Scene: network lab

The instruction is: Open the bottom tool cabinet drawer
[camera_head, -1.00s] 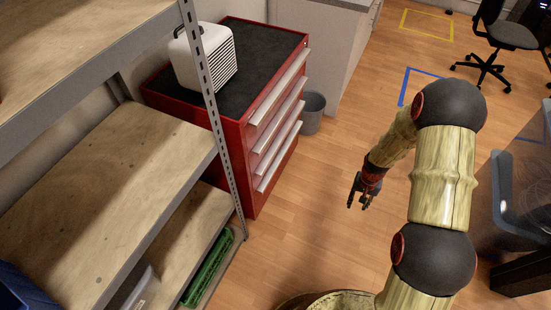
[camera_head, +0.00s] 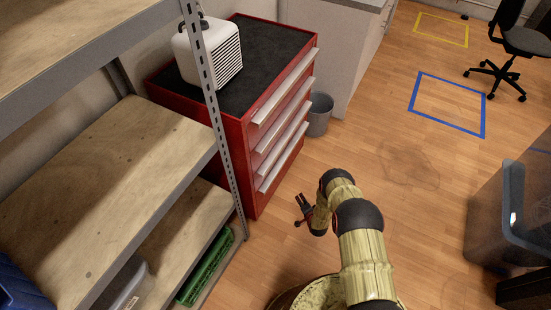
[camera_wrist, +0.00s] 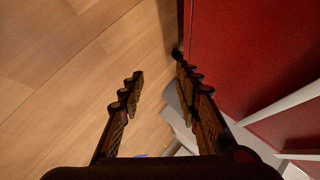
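The red tool cabinet (camera_head: 238,152) stands behind the shelf post, with several drawers, each with a long silver handle. The drawers look shut. The bottom drawer's handle (camera_head: 283,158) runs along the lowest part of the front. My gripper (camera_head: 304,206) is low over the floor, in front of the cabinet's lower front and apart from it.
A metal shelf rack with wooden boards (camera_head: 110,165) stands close on the left. A grey bin (camera_head: 319,115) is beside the cabinet's far end. A white heater (camera_head: 208,52) sits on top. A dark translucent tub (camera_head: 505,215) is at right. Floor before the cabinet is open.

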